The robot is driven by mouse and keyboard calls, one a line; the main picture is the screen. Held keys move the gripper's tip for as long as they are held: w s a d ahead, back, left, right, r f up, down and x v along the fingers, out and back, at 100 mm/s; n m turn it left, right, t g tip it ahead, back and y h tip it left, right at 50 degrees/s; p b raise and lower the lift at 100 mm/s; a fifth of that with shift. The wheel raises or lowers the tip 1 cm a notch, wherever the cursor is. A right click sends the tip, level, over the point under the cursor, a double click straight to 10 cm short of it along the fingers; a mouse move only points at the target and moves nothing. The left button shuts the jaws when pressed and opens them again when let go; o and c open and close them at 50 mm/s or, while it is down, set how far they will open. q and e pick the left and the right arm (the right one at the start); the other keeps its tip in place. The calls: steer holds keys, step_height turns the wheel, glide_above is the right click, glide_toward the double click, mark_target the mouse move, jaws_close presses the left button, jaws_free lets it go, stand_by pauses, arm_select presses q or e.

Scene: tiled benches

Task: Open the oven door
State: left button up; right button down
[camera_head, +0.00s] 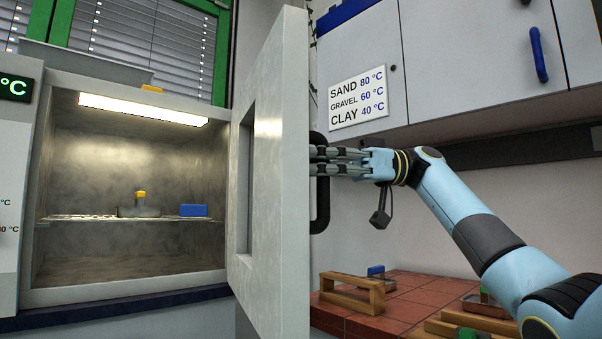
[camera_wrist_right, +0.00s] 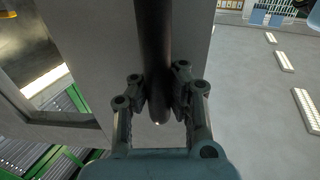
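The oven door (camera_head: 285,140) stands swung wide open, seen nearly edge-on to the right of the lit oven chamber (camera_head: 125,165). Its black vertical bar handle (camera_head: 322,205) is on the door's right-hand face. My right gripper (camera_head: 318,161) reaches in from the right at the upper part of the handle. In the right wrist view the two fingers (camera_wrist_right: 157,92) lie close on either side of the handle bar (camera_wrist_right: 153,40) and appear closed on it. The fingertips' contact with the bar is partly hidden. My left gripper is not in view.
Inside the oven a shelf (camera_head: 75,218) bears a dish with a yellow-topped item (camera_head: 140,204) and a blue block (camera_head: 194,210). A red tiled bench (camera_head: 410,300) with wooden frames (camera_head: 352,294) is at the lower right. Wall cupboards (camera_head: 470,60) hang above my right arm.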

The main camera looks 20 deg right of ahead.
steer(key=shift+w+d+f, duration=0.1)
steer(key=shift+d, duration=0.8)
steer(key=c, duration=1.2)
jaws_free()
steer(key=shift+o, duration=0.2)
steer(key=d, duration=1.2)
steer(key=shift+s, duration=0.4)
